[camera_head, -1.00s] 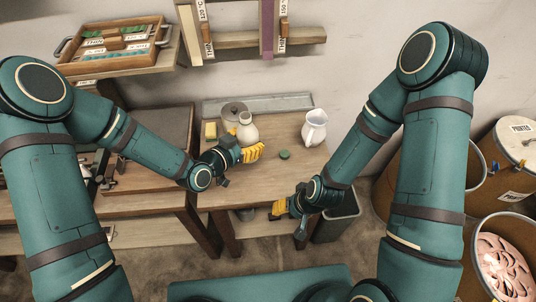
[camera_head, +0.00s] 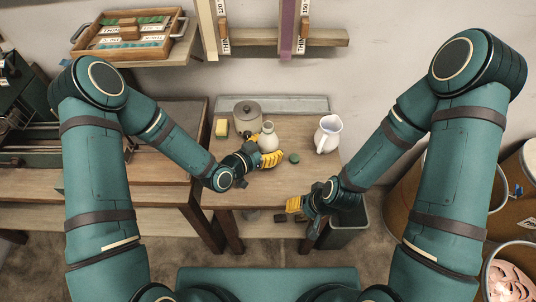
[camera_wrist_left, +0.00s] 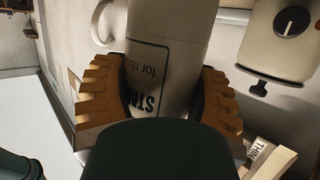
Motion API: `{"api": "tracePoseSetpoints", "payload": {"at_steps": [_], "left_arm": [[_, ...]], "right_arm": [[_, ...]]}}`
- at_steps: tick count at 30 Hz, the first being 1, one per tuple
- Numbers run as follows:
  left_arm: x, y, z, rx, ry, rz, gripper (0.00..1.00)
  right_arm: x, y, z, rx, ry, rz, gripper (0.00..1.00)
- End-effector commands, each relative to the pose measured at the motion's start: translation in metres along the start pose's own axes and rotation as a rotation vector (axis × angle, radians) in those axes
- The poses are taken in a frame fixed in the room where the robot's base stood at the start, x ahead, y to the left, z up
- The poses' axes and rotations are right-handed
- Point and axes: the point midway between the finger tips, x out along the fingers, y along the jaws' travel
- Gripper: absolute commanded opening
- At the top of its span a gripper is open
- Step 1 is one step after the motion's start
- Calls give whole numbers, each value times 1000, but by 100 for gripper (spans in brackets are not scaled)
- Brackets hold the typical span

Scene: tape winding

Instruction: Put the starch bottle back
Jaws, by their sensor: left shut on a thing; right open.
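The white starch bottle (camera_head: 268,138) is above or on the small wooden table, just behind my left gripper's yellow fingers. My left gripper (camera_head: 269,159) is shut on it. In the left wrist view, the bottle (camera_wrist_left: 165,55) with dark printed lettering sits between the two ridged fingers. I cannot tell whether its base touches the tabletop. A green cap (camera_head: 294,158) lies on the table to the right of the bottle. My right gripper (camera_head: 295,204) is open and empty at the table's front right edge.
A white pitcher (camera_head: 327,134) stands at the table's right. A dark bin (camera_head: 346,228) is below the right edge. The tabletop's front left (camera_head: 222,197) is clear.

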Motion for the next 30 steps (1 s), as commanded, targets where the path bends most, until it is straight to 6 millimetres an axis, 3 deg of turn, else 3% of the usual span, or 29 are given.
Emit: {"api": "tracePoseSetpoints", "payload": {"at_steps": [8, 21, 22, 24, 30], "left_arm": [[9, 0, 32, -1, -1, 0, 19], [11, 0, 37, 1, 0, 0, 19], [11, 0, 37, 0, -1, 0, 68], [11, 0, 36, 0, -1, 0, 93], [11, 0, 36, 0, -1, 0, 96]], "right_arm": [[3, 1, 2, -1, -3, 0, 55], [8, 3, 3, -2, -7, -1, 55], [7, 3, 4, -2, -7, -1, 55], [7, 3, 4, -2, -7, -1, 55], [6, 2, 3, -2, -7, -1, 55]]}}
